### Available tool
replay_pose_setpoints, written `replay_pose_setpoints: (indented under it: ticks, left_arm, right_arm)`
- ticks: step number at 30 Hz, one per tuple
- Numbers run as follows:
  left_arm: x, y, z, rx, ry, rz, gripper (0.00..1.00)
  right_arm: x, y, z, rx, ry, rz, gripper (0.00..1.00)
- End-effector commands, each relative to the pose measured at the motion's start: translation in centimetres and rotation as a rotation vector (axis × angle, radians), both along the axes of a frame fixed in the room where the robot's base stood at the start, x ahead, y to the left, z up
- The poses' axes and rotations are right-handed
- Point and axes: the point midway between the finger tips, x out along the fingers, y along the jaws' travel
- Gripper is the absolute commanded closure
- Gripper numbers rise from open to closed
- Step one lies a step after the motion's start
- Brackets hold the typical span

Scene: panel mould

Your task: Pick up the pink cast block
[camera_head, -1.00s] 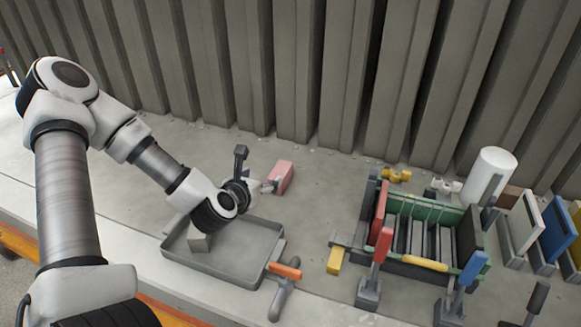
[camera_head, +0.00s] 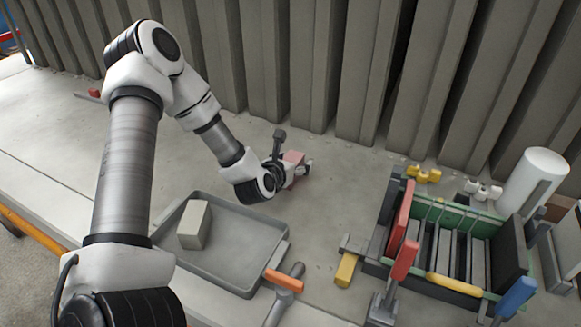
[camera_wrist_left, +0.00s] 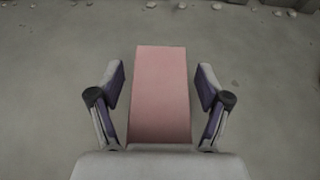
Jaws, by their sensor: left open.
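The pink cast block (camera_wrist_left: 160,92) stands on the concrete surface, between the two fingers of my left gripper (camera_wrist_left: 160,98) in the left wrist view. A gap shows on each side of the block, so the fingers are open and apart from it. In the head view the pink block (camera_head: 292,160) is partly hidden behind my left gripper (camera_head: 300,172), which reaches it from the left. My right gripper is not in view.
A grey tray (camera_head: 243,284) holding a pale block (camera_head: 194,225) lies in front of my left gripper. An orange-marked tool (camera_head: 286,281) lies at its right edge. The green-framed mould (camera_head: 458,219) with red and blue handles stands at the right. A corrugated wall (camera_head: 305,65) rises behind.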

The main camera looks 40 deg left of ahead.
Motion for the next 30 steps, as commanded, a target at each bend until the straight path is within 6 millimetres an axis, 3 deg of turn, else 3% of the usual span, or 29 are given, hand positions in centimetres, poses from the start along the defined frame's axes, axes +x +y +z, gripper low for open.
replay_pose_setpoints:
  ticks: [6,12,23,26,30]
  left_arm:
    - [0.2,0.1,-0.1,-0.001,0.0,0.0,0.26]
    - [0.1,0.0,-0.1,0.0,0.0,0.0,0.95]
    - [0.2,0.0,0.3,-0.001,-0.001,0.0,0.96]
    - [0.2,0.0,1.2,-0.002,-0.003,0.0,0.96]
    - [0.2,0.1,3.9,-0.002,-0.007,0.002,0.96]
  right_arm:
    - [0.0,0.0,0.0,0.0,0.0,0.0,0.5]
    - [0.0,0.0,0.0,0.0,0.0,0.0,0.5]
    - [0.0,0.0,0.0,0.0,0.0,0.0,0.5]
    - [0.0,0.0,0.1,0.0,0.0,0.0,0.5]
    - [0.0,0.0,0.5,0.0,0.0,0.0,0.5]
